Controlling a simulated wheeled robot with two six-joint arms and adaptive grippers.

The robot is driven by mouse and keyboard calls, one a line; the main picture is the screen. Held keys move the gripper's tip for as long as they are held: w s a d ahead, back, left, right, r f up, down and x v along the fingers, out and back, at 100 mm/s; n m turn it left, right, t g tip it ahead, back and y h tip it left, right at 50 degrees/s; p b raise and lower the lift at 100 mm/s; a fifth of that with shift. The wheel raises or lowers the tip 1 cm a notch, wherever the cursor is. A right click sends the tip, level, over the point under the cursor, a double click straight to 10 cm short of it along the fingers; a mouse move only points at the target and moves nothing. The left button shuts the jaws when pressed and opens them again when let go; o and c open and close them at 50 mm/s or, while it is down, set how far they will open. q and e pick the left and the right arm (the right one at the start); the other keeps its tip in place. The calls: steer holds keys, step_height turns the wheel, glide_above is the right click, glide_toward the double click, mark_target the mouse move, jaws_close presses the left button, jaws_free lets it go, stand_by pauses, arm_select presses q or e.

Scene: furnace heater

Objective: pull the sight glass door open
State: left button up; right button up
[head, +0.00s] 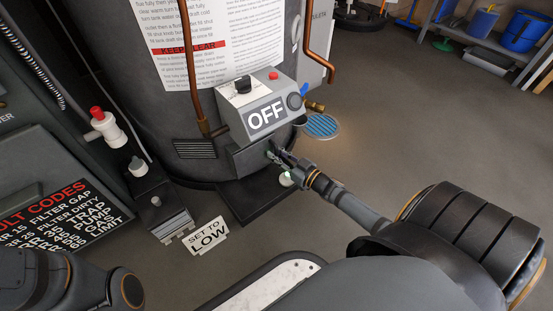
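The sight glass door seems to be the dark panel (248,159) low on the dark grey tank (130,60), just under the control box (262,107) marked OFF. It looks closed, but its edges are hard to make out. My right gripper (275,156) reaches in from the right, with its fingertips at the right end of this panel. The fingers are small and dark here, so I cannot tell whether they touch or grip anything. My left gripper is out of view; only part of my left arm shows at the bottom left.
Copper pipes (190,60) run down the tank front. A SET TO LOW tag (207,235) lies below. A cabinet with a FAULT CODES label (50,218) and a white valve with a red cap (105,127) stand left. The floor (420,130) at right is open, with a blue drain grate (320,125).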

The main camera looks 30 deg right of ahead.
steer(key=shift+w, duration=0.25)
jaws_close()
stand_by(0.3)
